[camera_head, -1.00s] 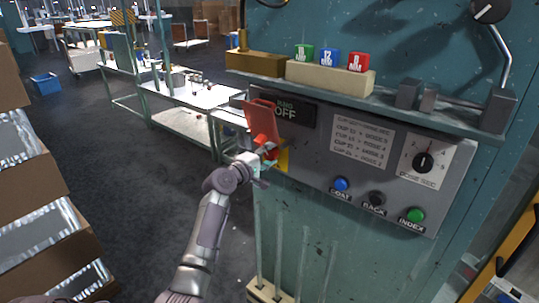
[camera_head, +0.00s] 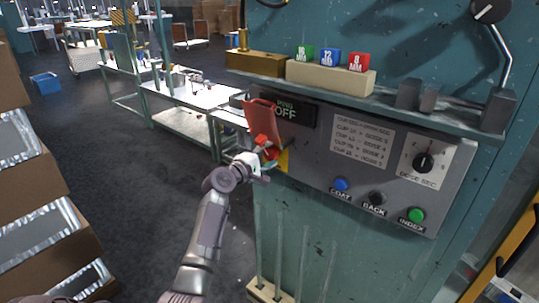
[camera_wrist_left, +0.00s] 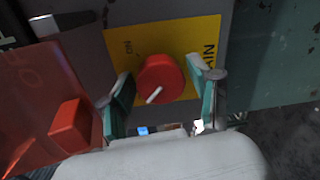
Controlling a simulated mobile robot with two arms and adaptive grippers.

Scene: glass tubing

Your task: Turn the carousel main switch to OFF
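The main switch is a round red knob (camera_wrist_left: 160,78) with a white pointer mark on a yellow plate (camera_wrist_left: 185,35). In the left wrist view the mark points to the lower left. The plate's lettering is upside down there and partly hidden. A red translucent cover (camera_head: 262,117) stands swung open beside the knob; it also shows in the left wrist view (camera_wrist_left: 38,100). My left gripper (camera_wrist_left: 161,76) is open, one finger on each side of the knob. I cannot tell whether either finger touches it. In the head view the gripper (camera_head: 262,158) is at the panel's left end. My right gripper is not in view.
The grey panel (camera_head: 315,155) carries a display reading OFF (camera_head: 295,112), a dose dial (camera_head: 423,162), and blue (camera_head: 341,184), black (camera_head: 376,199) and green (camera_head: 416,215) buttons. A shelf with coloured blocks (camera_head: 330,57) juts out above.

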